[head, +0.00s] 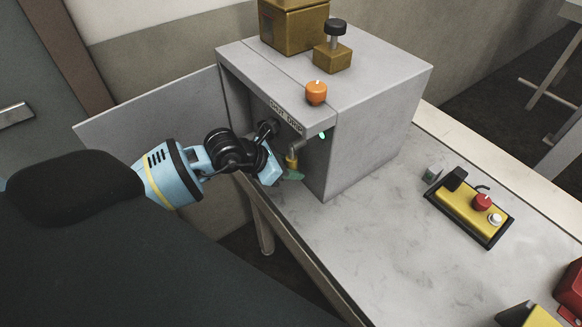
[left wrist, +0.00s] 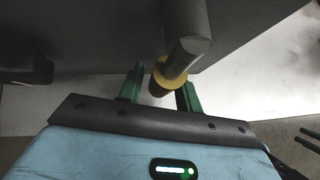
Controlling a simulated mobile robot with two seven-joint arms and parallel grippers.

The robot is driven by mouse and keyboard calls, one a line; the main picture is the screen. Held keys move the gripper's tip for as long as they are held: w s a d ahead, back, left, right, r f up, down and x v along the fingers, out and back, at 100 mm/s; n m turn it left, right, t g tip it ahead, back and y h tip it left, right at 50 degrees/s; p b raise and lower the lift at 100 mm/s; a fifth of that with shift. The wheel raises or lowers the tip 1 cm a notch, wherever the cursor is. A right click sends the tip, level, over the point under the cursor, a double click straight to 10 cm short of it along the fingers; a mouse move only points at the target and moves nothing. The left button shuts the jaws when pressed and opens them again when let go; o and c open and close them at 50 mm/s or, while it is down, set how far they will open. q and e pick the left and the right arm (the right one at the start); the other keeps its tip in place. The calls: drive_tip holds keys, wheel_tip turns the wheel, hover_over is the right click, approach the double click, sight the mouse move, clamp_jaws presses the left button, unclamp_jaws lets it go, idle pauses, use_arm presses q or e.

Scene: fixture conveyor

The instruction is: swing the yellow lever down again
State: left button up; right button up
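The lever (head: 292,159) with a yellow end hangs at the front opening of the grey machine box (head: 375,120). In the left wrist view a grey rod with a yellow ring (left wrist: 161,78) points toward my gripper. My left gripper (head: 288,176) is at the lever, below the box's front top edge. Its two green fingers (left wrist: 160,90) stand apart, one on each side of the lever's end. The right finger looks close to the yellow ring; whether it touches I cannot tell.
An orange knob (head: 316,92) and a brass block with a black knob (head: 333,53) are on top of the box. A grey door panel (head: 150,118) stands open at left. A yellow control box (head: 470,210) with red and white buttons lies at right on the pale table (head: 370,230).

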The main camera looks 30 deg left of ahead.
drive_tip(key=shift+w, duration=0.1)
use_arm(q)
drive_tip(key=v, duration=0.7)
drive_tip(key=shift+s+r, duration=0.25)
drive_tip(key=shift+r, duration=0.05)
use_arm(e)
drive_tip(key=shift+s, duration=0.4)
use_arm(q)
drive_tip(key=shift+a, duration=0.1)
use_arm(e)
drive_tip(key=shift+w+r, duration=0.15)
drive_tip(key=shift+w, duration=0.3)
